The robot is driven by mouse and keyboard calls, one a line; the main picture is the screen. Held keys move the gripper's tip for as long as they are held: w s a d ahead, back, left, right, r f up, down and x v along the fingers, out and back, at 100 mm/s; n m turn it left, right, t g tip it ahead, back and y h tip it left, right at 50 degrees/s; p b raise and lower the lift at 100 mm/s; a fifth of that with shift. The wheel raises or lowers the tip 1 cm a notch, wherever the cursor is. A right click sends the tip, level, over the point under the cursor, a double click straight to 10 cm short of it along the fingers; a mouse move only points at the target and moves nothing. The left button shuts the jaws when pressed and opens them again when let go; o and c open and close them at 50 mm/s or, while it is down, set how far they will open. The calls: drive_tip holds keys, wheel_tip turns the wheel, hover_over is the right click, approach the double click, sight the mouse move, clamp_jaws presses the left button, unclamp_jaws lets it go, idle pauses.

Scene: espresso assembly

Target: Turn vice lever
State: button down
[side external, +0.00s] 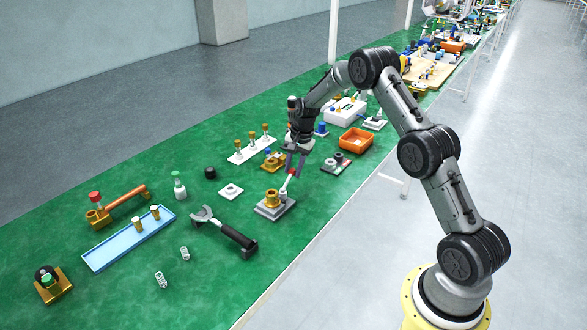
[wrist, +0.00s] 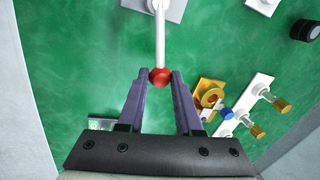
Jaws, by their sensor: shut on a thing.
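The vice (side external: 274,206) is a grey block with a brass fitting on top, standing on the green table near its front edge. Its lever (side external: 285,185) is a white rod ending in a red ball knob, tilted up and to the right. My gripper (side external: 293,166) reaches down from above and is shut on the red knob. In the wrist view, the knob (wrist: 160,76) sits between the two fingertips, and the lever rod (wrist: 160,35) runs up from it to the vice's grey base at the top edge. The brass fitting is out of the wrist view.
A wrench-like tool with a black handle (side external: 230,233) lies left of the vice. A white ring plate (side external: 230,191) sits behind it. An orange bin (side external: 355,141) and a grey plate with small parts (side external: 336,164) stand to the right. Bare green table (side external: 225,280) lies in front.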

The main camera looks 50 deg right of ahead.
drive_tip(key=shift+s, duration=0.1)
idle(0.7)
drive_tip(key=s+m, duration=0.1)
drive_tip(key=m, duration=0.1)
drive_tip(key=s+m, duration=0.1)
drive_tip(key=m, duration=0.1)
drive_tip(key=shift+s+h, duration=0.4)
drive_tip(key=s+m, duration=0.1)
drive_tip(key=m, duration=0.1)
drive_tip(key=s+m, duration=0.1)
drive_tip(key=shift+s+a+m+h, duration=0.15)
drive_tip(key=shift+a+m+h, duration=0.15)
drive_tip(key=shift+a+m, duration=0.1)
drive_tip(key=s+m, duration=0.1)
drive_tip(key=s+a+m, duration=0.1)
drive_tip(key=m, duration=0.1)
drive_tip(key=shift+a+m+g+h, duration=0.2)
drive_tip(key=shift+m+g+h, duration=0.1)
drive_tip(key=shift+s+a+m+g, duration=0.2)
drive_tip(key=shift+s+a+m, duration=0.3)
drive_tip(key=shift+m, duration=0.5)
drive_tip(key=shift+s+a+m+g, duration=0.25)
drive_tip(key=shift+a+m, duration=0.35)
drive_tip(key=shift+m, duration=0.4)
drive_tip(key=c, duration=0.6)
unclamp_jaws()
